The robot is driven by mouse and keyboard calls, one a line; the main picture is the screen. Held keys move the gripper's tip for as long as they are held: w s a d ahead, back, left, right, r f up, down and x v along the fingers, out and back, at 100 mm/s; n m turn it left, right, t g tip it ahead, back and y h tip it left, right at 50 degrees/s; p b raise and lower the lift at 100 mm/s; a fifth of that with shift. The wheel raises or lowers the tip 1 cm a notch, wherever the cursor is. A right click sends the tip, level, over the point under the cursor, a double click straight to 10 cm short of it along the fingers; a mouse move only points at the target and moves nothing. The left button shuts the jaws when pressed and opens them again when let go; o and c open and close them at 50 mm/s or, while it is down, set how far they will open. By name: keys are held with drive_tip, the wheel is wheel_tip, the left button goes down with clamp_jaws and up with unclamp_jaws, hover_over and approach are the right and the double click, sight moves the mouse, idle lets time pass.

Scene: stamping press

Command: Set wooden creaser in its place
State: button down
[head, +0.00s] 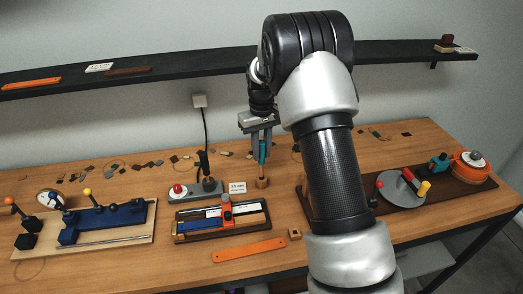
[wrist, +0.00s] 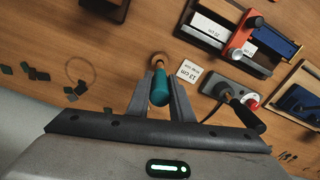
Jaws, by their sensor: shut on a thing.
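My gripper (head: 258,132) is shut on a slim upright tool with a teal handle (head: 262,152) and a thin wooden-coloured lower end, which I take as the wooden creaser. The teal handle also shows between the fingers in the wrist view (wrist: 160,88).
A white "13 cm" card (head: 237,188) and a grey base with a red button (head: 179,190) stand left of the holder. A dark tray with an orange slider (head: 226,210) lies in front. A small wooden block (head: 294,233) and orange strip (head: 248,250) are nearer.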

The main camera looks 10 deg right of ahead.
sight(262, 159)
drive_tip(key=shift+f, duration=0.1)
drive_tip(key=shift+f+b, duration=1.2)
drive_tip(key=shift+f, duration=0.7)
drive_tip(key=c, duration=1.5)
unclamp_jaws()
wheel_tip(262, 159, up, 18)
drive_tip(key=shift+f, duration=0.25)
